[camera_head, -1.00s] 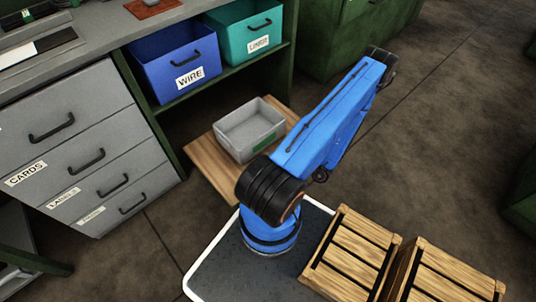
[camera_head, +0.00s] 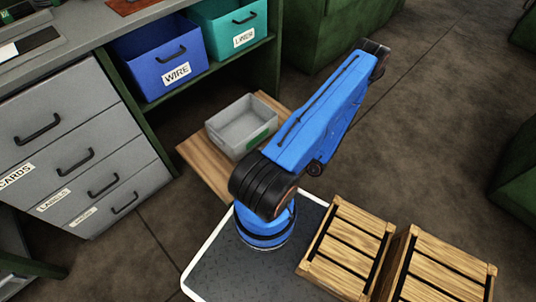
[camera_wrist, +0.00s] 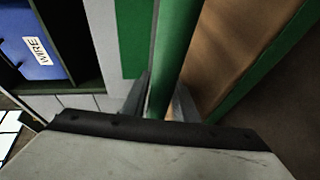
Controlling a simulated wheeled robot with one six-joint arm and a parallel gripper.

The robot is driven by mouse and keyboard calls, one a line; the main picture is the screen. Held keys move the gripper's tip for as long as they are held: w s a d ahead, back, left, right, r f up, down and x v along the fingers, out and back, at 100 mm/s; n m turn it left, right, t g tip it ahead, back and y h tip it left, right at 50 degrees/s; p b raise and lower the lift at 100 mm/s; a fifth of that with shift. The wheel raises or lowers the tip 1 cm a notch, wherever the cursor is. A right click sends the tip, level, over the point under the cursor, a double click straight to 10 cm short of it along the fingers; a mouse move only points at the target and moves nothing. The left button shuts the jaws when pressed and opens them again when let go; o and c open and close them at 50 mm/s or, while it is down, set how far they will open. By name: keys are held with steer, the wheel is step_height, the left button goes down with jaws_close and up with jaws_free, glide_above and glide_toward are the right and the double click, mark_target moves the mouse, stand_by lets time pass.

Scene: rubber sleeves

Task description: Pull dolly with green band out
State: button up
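The dolly is a low wooden board (camera_head: 203,157) in the open bay under the bench, partly out on the floor. It carries a grey bin (camera_head: 240,125) with a green band (camera_head: 262,137) on its near side. In the wrist view the board (camera_wrist: 230,45) is at right, and the green band (camera_wrist: 130,35) is at left. An upright green bar (camera_wrist: 176,45) lies between the fingers of my gripper (camera_wrist: 163,95). The fingers are close on both sides of it; I cannot tell whether both touch. My blue arm hides the gripper in the head view.
A blue WIRE bin (camera_head: 165,60) and a teal bin (camera_head: 228,25) sit on the shelf above. Grey drawers (camera_head: 75,150) stand at left. Two wooden crates (camera_head: 345,245) (camera_head: 440,275) are at the lower right. Floor (camera_head: 430,120) to the right is clear.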

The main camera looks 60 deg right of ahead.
steer(key=shift+s, duration=0.15)
steer(key=v, duration=1.7)
steer(key=shift+r, duration=0.2)
